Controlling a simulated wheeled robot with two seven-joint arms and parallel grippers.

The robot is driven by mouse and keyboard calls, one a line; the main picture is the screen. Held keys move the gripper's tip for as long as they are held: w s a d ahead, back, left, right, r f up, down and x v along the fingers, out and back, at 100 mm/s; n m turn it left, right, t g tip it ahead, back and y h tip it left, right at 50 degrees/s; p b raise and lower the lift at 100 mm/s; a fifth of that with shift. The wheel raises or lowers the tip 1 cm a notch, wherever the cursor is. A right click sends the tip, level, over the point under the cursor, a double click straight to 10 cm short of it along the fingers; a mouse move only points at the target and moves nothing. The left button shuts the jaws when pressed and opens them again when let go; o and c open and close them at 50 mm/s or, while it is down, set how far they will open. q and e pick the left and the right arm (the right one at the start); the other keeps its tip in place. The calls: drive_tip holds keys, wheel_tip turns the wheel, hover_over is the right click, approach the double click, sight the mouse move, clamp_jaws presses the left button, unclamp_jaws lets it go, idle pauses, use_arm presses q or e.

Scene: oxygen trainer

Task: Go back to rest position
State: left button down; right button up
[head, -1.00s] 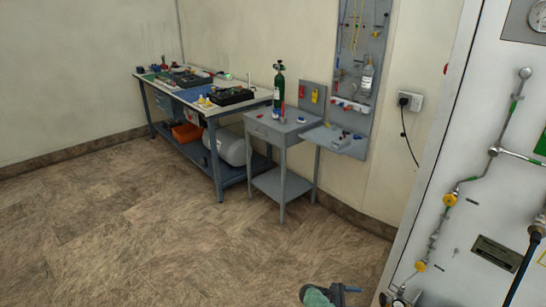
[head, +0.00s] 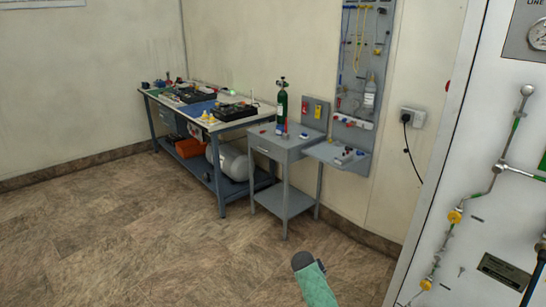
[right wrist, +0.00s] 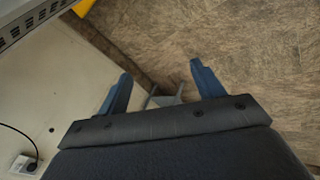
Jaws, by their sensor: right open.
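My right gripper (right wrist: 158,80) shows in the right wrist view with its two blue fingers spread wide apart and nothing between them. It points over the brown floor and the foot of the wall. In the head view only a green and grey part of my own arm shows at the bottom, right of the middle; the fingers cannot be made out there. My left gripper is in neither view.
A grey side table (head: 286,149) and a long workbench (head: 218,118) stand along the back wall. A white panel (head: 484,150) with pipes and yellow-knobbed valves is close at the right. The brown floor (head: 130,240) at left is clear.

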drive_tip(key=s+a+m+t+y, duration=0.1)
drive_tip(key=s+y, duration=0.1)
drive_tip(key=s, duration=0.8)
drive_tip(key=s+a+m+y, duration=0.1)
drive_tip(key=s+a+y, duration=0.15)
drive_tip(key=s, duration=0.75)
drive_tip(key=s+d+f+g, duration=0.1)
drive_tip(key=s+f, duration=0.3)
drive_tip(key=s, duration=0.7)
drive_tip(key=s+d+f+g, duration=0.1)
drive_tip(key=s+f, duration=0.4)
drive_tip(key=s, duration=0.6)
drive_tip(key=s+d+f+g, duration=0.1)
drive_tip(key=s+f, duration=0.4)
drive_tip(key=s, duration=0.6)
drive_tip(key=shift+d+g, duration=0.25)
drive_tip(key=shift+g, duration=0.45)
drive_tip(key=shift+s, duration=0.1)
